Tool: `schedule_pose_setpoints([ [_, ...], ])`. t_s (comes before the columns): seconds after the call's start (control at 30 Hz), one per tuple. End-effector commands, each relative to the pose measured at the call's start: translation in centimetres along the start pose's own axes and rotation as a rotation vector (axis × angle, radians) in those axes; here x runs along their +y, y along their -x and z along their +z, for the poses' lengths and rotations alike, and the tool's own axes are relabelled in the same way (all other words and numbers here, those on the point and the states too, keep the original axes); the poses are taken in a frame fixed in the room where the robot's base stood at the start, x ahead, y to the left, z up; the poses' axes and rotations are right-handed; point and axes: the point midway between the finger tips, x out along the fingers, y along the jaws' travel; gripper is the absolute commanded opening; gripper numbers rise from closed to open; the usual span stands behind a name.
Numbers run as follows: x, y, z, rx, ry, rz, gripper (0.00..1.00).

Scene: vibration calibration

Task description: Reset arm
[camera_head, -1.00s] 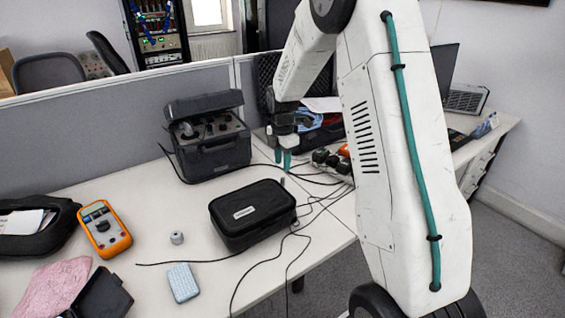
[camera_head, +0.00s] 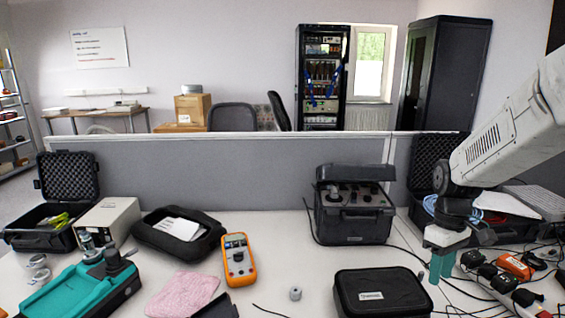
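My arm (camera_head: 510,125) comes in from the right edge and slopes down to the left over the desk. My gripper (camera_head: 441,268) hangs at its end with two teal fingers pointing down. A narrow gap shows between the fingers and nothing is held. The gripper is right of the grey-black calibrator case (camera_head: 353,228) and appears above the desk, near the back right corner of the black zipped case (camera_head: 381,296). The fingertips seem clear of the surface, but their exact height is hard to tell.
Cables and a power strip (camera_head: 500,283) lie right of the gripper. An open black case (camera_head: 435,160) stands behind it. An orange multimeter (camera_head: 238,262), pink cloth (camera_head: 183,293), small grey cylinder (camera_head: 295,293) and teal device (camera_head: 80,292) lie left. A grey partition (camera_head: 220,170) closes the back.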

Motion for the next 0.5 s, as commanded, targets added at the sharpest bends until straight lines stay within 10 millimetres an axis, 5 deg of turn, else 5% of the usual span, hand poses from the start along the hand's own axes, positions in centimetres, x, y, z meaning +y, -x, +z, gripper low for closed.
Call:
schedule_pose_setpoints([
  [0.2, -7.6, 3.9, 6.2, 0.019, -0.311, 0.023, 0.35],
  [0.5, -15.6, 5.6, 13.8, 0.109, -0.547, 0.062, 0.35],
])
